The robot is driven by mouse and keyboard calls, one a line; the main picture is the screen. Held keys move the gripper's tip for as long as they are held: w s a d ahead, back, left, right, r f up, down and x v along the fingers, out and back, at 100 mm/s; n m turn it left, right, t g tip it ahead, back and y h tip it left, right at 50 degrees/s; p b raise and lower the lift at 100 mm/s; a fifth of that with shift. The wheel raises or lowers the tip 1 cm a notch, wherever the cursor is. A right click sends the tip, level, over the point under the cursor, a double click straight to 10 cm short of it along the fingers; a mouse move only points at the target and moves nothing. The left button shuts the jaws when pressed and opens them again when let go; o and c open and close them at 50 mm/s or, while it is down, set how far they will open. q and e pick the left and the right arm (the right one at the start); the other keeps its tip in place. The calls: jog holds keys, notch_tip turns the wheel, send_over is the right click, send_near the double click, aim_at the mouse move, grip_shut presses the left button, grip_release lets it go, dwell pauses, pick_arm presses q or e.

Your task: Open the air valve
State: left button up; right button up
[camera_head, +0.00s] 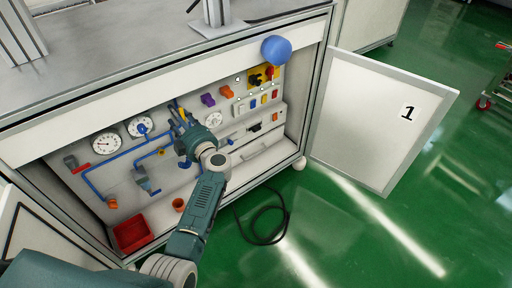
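My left arm reaches from the bottom left into the open cabinet. My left gripper (176,108) is at the back panel (205,125), by the upper end of the blue pipe (118,158). Something yellow shows by its fingers, but I cannot tell whether it is part of the gripper or a valve handle, or whether the fingers touch it. The finger gap is too small to read. A red-handled fitting (75,164) sits at the left end of the piping. I cannot tell which fitting is the air valve. My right gripper is not in view.
Two round gauges (105,143) are left of my gripper. Purple (208,99) and orange (227,92) fittings are to its right. A red bin (132,233) stands low in the cabinet. The white door (378,120) marked 1 is swung open right. A black cable lies on the green floor.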

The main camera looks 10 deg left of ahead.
pick_arm(q)
jog(key=n+b, duration=0.1)
jog(key=b, duration=0.1)
jog(key=f+n+b, duration=0.1)
jog(key=n+b, duration=0.1)
jog(key=b, duration=0.1)
jog(key=n+b, duration=0.1)
jog(key=b, duration=0.2)
jog(key=shift+s+a+f, duration=0.2)
jog(key=shift+s+a, duration=0.1)
jog(key=shift+s, duration=0.05)
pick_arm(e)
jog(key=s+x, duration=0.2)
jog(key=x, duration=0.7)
pick_arm(q)
jog(key=p+v, duration=0.6)
jog(key=v, duration=0.4)
jog(key=w+d+r+m+t+h+p, duration=0.1)
jog(key=w+d+r+m+t+h, duration=0.1)
jog(key=d+r+m+t+h, duration=0.75)
jog(key=s+d+f+m+g+h+p, duration=0.1)
jog(key=s+d+m+g+h, duration=0.2)
jog(key=d+m+h, duration=0.5)
jog(key=shift+s+d+f+m+h+p, duration=0.3)
jog(key=shift+s+d+m, duration=0.55)
jog(key=shift+d, duration=1.35)
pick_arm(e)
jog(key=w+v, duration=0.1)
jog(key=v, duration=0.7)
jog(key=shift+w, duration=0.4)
